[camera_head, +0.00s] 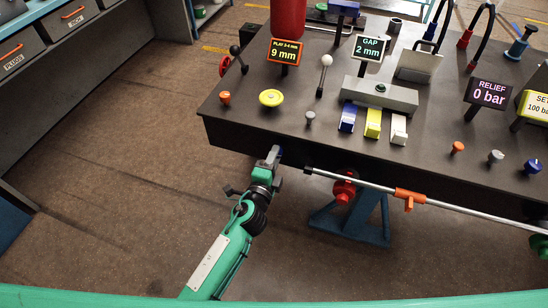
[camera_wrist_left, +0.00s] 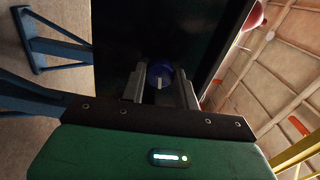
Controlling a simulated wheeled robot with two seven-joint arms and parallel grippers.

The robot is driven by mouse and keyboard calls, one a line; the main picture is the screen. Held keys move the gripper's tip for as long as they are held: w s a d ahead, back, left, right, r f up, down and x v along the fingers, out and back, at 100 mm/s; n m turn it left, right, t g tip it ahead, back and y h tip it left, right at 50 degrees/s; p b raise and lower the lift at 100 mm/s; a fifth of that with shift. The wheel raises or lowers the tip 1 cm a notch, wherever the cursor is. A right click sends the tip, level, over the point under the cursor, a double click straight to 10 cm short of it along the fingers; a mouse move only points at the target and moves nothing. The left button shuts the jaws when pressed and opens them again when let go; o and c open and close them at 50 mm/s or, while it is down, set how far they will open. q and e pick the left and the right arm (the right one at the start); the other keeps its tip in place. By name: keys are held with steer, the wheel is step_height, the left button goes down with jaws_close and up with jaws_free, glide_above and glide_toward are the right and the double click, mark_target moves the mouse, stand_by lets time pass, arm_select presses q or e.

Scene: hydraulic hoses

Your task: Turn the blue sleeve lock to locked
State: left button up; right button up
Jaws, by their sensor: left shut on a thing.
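The blue sleeve lock (camera_wrist_left: 160,70) is a round blue knob with a pale mark on its face, on the dark front side of the bench. In the left wrist view my left gripper (camera_wrist_left: 161,88) has one finger on each side of it and is shut on it. In the head view my left gripper (camera_head: 273,156) reaches the bench's front edge, and only a sliver of blue (camera_head: 281,154) shows beside its fingertips. The knob's turn position against any marking cannot be read. My right gripper is not in view.
A metal rod with an orange clamp (camera_head: 409,196) runs along the bench front, right of my left gripper, with a red wheel (camera_head: 343,190) by it. The bench top (camera_head: 240,118) carries levers, knobs, signs and hoses. Open floor (camera_head: 130,130) lies to the left.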

arm_select(q)
steer(key=shift+m, duration=1.2)
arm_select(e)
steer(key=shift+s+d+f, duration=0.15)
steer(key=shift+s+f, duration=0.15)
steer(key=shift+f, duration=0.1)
arm_select(q)
steer(key=o, duration=1)
steer(key=shift+c, duration=0.2)
steer(key=shift+s, duration=0.1)
